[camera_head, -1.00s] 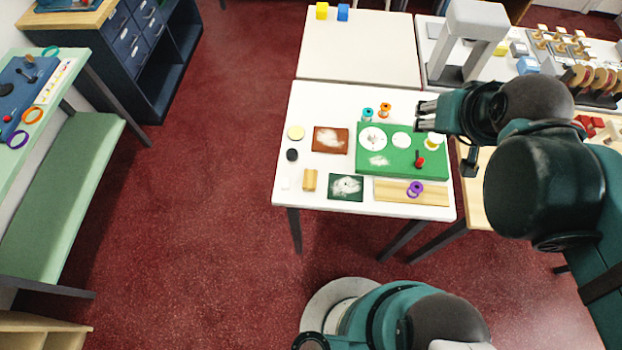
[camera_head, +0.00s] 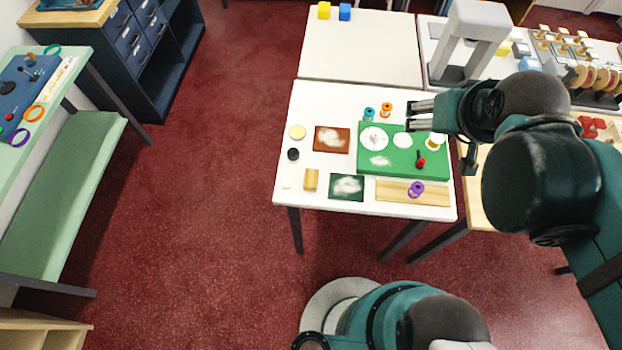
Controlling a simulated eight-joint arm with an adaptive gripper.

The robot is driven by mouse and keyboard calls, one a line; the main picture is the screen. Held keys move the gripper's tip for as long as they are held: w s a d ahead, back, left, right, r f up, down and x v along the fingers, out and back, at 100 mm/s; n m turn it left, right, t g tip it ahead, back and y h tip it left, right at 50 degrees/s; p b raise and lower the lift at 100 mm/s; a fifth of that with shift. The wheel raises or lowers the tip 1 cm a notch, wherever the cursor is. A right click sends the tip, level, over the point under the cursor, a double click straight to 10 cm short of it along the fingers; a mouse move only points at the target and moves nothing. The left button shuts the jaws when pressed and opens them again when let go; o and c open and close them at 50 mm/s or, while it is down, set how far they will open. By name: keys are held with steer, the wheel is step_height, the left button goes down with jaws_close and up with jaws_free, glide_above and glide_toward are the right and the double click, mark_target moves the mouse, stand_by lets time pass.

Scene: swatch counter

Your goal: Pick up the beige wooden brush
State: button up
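A small beige wooden block (camera_head: 311,180), which looks like the brush, stands near the front left of the white table (camera_head: 290,130). Its bristles cannot be made out. My gripper (camera_head: 410,115) is over the back right part of the table, above the green board, with its fingers pointing left. The fingers are spread apart with nothing seen between them. It is well to the right of and behind the beige block, not touching it.
The green board (camera_head: 440,163) bears white discs, a red-and-black item and a yellow spool. Beside the block are a black round piece (camera_head: 293,154), a dark green swatch (camera_head: 346,187) and a brown swatch (camera_head: 331,139). A purple spool (camera_head: 416,188) stands on a wooden plank (camera_head: 390,190).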

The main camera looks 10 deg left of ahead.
steer(key=w+a+f+n+g+b, duration=0.2)
steer(key=w+a+f+n+g, duration=0.15)
steer(key=a+f+n, duration=0.8)
steer(key=n+g+b, duration=0.1)
steer(key=n+g, duration=0.2)
steer(key=n, duration=0.3)
glide_above(311, 178)
steer(key=f, duration=1)
steer(key=shift+w+d+f, duration=0.2)
steer(key=shift+w+d, duration=0.05)
steer(key=shift+s+a+f+g, duration=0.2)
steer(key=shift+f+g, duration=0.05)
steer(key=shift+f, duration=0.1)
steer(key=shift+f+b, duration=0.3)
steer(key=shift+f, duration=0.9)
steer(key=shift+f+b, duration=0.65)
steer(key=shift+f, duration=1.95)
steer(key=c, duration=1)
